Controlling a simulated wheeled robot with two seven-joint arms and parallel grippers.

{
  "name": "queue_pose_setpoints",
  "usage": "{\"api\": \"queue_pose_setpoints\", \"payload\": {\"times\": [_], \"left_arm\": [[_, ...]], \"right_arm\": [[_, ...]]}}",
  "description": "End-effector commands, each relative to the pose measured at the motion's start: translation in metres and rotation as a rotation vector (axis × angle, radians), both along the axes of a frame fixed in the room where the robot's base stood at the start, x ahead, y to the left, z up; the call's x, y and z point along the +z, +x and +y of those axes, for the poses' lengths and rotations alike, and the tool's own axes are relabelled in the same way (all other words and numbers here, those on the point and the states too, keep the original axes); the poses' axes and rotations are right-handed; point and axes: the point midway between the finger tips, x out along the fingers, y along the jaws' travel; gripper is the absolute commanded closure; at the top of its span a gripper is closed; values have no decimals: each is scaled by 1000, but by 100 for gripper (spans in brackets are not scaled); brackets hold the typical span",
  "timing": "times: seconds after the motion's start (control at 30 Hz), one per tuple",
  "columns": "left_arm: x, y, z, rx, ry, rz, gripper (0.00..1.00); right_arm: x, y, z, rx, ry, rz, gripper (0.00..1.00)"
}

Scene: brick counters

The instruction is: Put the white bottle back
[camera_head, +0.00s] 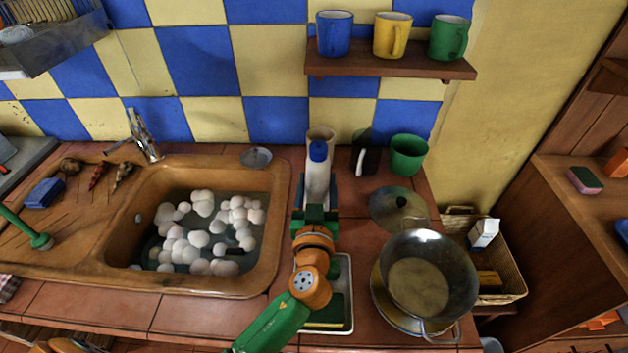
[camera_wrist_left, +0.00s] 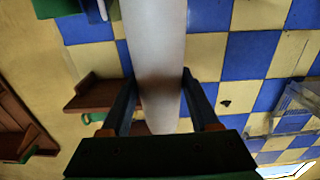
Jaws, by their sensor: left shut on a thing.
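The white bottle (camera_head: 317,180) has a blue cap (camera_head: 318,151) and stands roughly upright in my left gripper (camera_head: 315,194) at the back of the counter, right of the sink. In the left wrist view the pale bottle body (camera_wrist_left: 158,60) runs between the two dark fingers of the left gripper (camera_wrist_left: 159,95), which are shut on it. Whether the bottle's base touches the counter is hidden by the gripper. My right gripper is in neither view.
A beige container (camera_head: 321,134) is close behind the bottle. A dark holder with a white-handled item (camera_head: 361,160) and a green pot (camera_head: 408,155) stand to its right. A lid (camera_head: 398,207) and metal pan (camera_head: 425,280) are nearer. The foamy sink (camera_head: 278,230) is left. A mug shelf (camera_head: 390,67) hangs above.

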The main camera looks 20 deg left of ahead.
Motion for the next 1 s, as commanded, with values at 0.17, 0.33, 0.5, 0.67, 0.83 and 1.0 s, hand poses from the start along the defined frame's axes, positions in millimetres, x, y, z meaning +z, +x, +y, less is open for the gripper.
{"api": "queue_pose_setpoints", "payload": {"times": [0.17, 0.33, 0.5, 0.67, 0.83, 1.0], "left_arm": [[-5, -4, -2, 2, 1, -2, 100], [-6, -4, -2, 2, 1, 1, 11], [-5, -4, -2, 2, 1, 0, 8], [-6, -5, -3, 1, 0, 0, 8], [-10, -31, -10, 1, -4, 1, 8], [-13, -73, -22, 0, -5, 2, 8]], "right_arm": [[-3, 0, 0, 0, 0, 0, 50], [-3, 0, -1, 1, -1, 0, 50], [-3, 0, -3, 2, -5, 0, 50], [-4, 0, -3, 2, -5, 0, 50], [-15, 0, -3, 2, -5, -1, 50], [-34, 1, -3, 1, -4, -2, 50]]}}
